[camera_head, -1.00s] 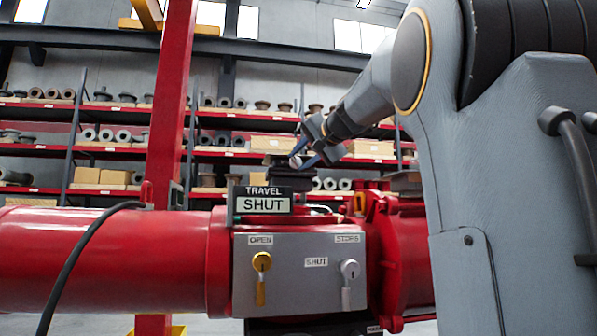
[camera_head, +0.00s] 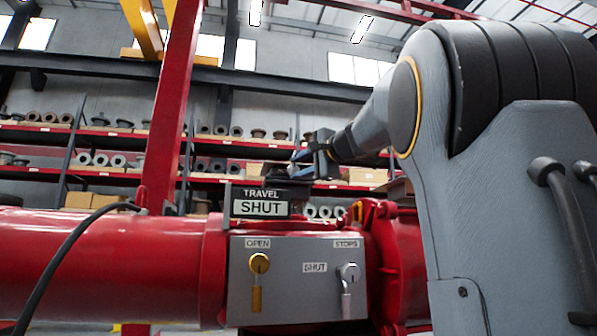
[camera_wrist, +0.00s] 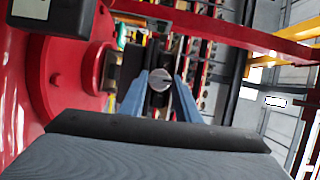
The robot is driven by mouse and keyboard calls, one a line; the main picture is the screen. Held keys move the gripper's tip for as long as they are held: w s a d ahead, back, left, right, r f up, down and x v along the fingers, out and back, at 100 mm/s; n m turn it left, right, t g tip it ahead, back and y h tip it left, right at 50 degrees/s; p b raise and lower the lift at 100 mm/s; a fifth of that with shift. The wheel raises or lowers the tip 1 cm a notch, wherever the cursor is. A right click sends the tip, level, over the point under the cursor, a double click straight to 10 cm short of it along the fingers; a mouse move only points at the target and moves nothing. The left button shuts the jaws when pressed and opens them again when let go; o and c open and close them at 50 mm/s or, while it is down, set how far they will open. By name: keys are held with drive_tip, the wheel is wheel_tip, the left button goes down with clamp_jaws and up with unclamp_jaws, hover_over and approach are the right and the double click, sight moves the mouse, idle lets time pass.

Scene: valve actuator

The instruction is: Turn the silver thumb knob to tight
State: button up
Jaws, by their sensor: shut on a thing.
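The silver thumb knob (camera_wrist: 160,80) is a small round disc with a dark line across its face, in the middle of the wrist view. My gripper (camera_wrist: 160,88) has its two blue fingers on either side of the knob and is shut on it. In the head view my gripper (camera_head: 296,158) is small, above and behind the TRAVEL SHUT sign (camera_head: 261,202). The knob is too small to make out clearly there. I see no tight mark near it.
Below the sign, a grey panel (camera_head: 300,300) carries a brass key switch (camera_head: 259,264) marked OPEN and a silver one (camera_head: 348,272) by STOPS. A red pipe (camera_head: 100,260) runs left, with a black cable (camera_head: 70,255) across it. Red shelves stand behind.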

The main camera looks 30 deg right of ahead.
idle(0.3)
drive_tip(key=o, duration=1)
drive_tip(key=shift+o, duration=0.2)
drive_tip(key=shift+s, duration=0.1)
drive_tip(key=s+d+b, duration=0.1)
drive_tip(key=s+b, duration=0.1)
drive_tip(key=s, duration=0.5)
drive_tip(key=shift+s, duration=0.3)
